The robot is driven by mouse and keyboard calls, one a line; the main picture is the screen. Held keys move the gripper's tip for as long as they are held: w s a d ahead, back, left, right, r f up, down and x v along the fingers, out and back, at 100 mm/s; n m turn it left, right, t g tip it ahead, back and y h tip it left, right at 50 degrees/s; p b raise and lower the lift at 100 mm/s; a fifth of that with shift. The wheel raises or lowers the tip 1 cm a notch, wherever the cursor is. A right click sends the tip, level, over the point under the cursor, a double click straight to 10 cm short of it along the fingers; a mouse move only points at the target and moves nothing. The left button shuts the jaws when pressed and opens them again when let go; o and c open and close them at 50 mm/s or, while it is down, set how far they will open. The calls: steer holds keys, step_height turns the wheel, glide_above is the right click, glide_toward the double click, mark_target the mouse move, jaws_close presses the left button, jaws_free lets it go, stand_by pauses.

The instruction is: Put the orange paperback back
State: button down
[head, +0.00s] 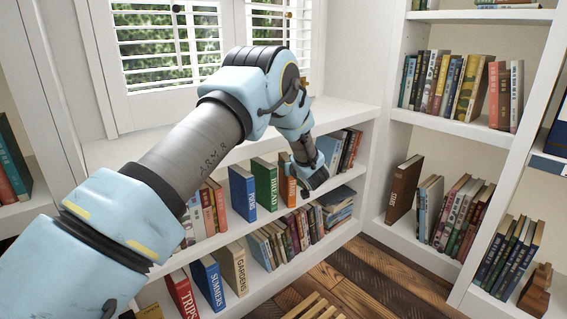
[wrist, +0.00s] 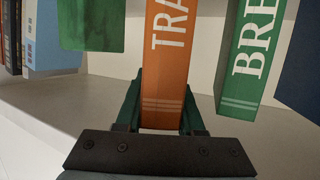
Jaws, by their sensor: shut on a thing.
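The orange paperback (head: 287,186) stands upright on the middle shelf, just right of the green BREAD book (head: 264,184). My gripper (head: 305,181) is at its right in the head view and hides part of it. In the wrist view, the orange paperback (wrist: 166,70) shows pale letters starting "TRA", and the dark green fingers of my gripper (wrist: 163,112) are shut on it from both sides. The BREAD book (wrist: 250,55) stands apart from it by a narrow gap. I cannot tell whether the paperback's bottom touches the shelf.
In the wrist view, a plain green book (wrist: 90,25) is on the paperback's other side, across a gap. Several books (head: 340,147) stand at the shelf's right end. A lower row (head: 290,238) fills the shelf below.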

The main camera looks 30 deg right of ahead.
steer(key=w, duration=0.4)
steer(key=shift+d+b, duration=0.3)
steer(key=shift+d, duration=0.05)
steer(key=shift+f, duration=0.3)
steer(key=c, duration=0.5)
jaws_free()
steer(key=shift+f, duration=0.1)
steer(key=shift+s+r, duration=0.1)
steer(key=shift+r, duration=0.15)
steer(key=p+v, duration=0.1)
steer(key=v, duration=1.1)
